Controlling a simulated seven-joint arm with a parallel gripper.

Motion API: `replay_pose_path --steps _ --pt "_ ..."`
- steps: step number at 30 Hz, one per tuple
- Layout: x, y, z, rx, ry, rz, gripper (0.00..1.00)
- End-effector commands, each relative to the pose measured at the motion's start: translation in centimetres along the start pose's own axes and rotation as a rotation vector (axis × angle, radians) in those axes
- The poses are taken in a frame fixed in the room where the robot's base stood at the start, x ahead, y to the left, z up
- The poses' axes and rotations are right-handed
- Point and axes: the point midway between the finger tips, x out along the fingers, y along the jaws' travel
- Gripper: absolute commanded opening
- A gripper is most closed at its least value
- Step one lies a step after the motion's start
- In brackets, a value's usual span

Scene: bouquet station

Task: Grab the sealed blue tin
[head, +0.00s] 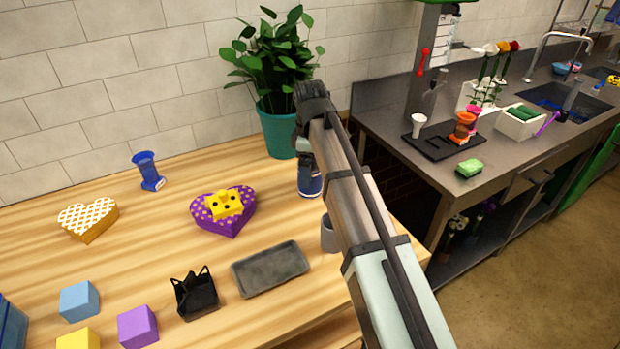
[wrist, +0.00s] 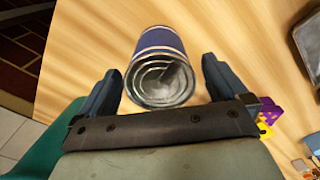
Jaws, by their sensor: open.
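The blue tin (head: 310,182) stands on the wooden table just in front of the teal plant pot, partly hidden by my arm. In the wrist view the blue tin (wrist: 165,42) shows its ringed silver lid, which looks closed, and its blue side. My gripper (wrist: 162,62) is open, with one dark finger on each side of the lid and a gap on both sides. Nothing is held. In the head view my gripper (head: 304,158) is at the tin's top, mostly hidden behind my arm. How deep the fingers reach along the tin is unclear.
A leafy plant in a teal pot (head: 277,132) stands close behind the tin. A grey cup (head: 328,236) stands in front, partly behind my arm. A purple heart box (head: 228,224), a grey tray (head: 270,269) and a blue vase (head: 147,171) are to the left.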

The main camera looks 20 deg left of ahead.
Motion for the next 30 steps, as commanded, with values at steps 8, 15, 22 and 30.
replay_pose_path --steps 8,15,22,30 --pt "2.4 0.0 0.0 0.0 0.0 0.0 1.0" --pt "2.3 0.0 0.0 0.0 0.0 0.0 0.92" --pt "2.3 0.0 0.0 0.0 0.0 0.0 0.7" --pt "2.3 0.0 0.0 0.0 0.0 0.0 0.44"
